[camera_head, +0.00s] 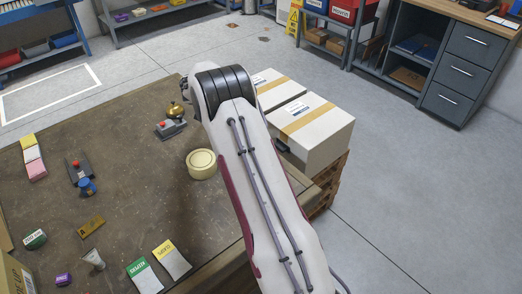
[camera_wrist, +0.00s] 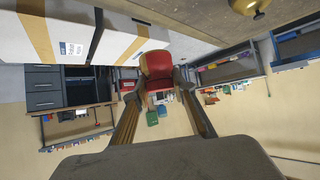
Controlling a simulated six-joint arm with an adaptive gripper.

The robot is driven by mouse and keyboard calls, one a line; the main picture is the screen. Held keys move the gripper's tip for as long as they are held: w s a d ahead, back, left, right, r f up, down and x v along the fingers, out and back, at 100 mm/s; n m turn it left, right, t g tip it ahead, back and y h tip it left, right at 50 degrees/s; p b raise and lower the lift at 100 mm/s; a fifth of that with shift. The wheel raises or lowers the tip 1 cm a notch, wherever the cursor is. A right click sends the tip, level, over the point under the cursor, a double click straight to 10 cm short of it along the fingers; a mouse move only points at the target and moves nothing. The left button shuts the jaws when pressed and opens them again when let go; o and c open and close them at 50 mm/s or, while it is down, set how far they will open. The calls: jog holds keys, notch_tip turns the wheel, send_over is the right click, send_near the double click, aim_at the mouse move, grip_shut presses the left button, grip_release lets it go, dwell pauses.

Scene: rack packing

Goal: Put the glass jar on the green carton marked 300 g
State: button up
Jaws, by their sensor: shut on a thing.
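In the wrist view, my gripper (camera_wrist: 158,78) is shut on a rounded red thing with a tan band (camera_wrist: 155,64). I cannot tell for sure whether it is the glass jar.
On the table (camera_head: 130,190) are a cream tape roll (camera_head: 202,164), a brass bell (camera_head: 176,110), a red-button box (camera_head: 170,128), a brown block (camera_head: 90,226), a purple block (camera_head: 63,279) and cards (camera_head: 145,275). White boxes (camera_head: 315,130) stand on a pallet at right. The table's middle is clear.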

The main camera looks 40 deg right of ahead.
jog(key=r, duration=0.1)
jog(key=a+r, duration=0.1)
jog(key=s+r, duration=0.1)
jog(key=shift+a+r, duration=0.25)
jog(key=s+m+g+h, duration=0.3)
jog(key=s+m+g, duration=0.4)
jog(key=s, duration=2.4)
jog(key=shift+s+f+m+g, duration=0.25)
jog(key=shift+m+g, duration=0.15)
jog(key=shift+m, duration=0.5)
jog(key=shift+f, duration=3.1)
jog(key=shift+f, duration=1.85)
jog(key=shift+f, duration=0.15)
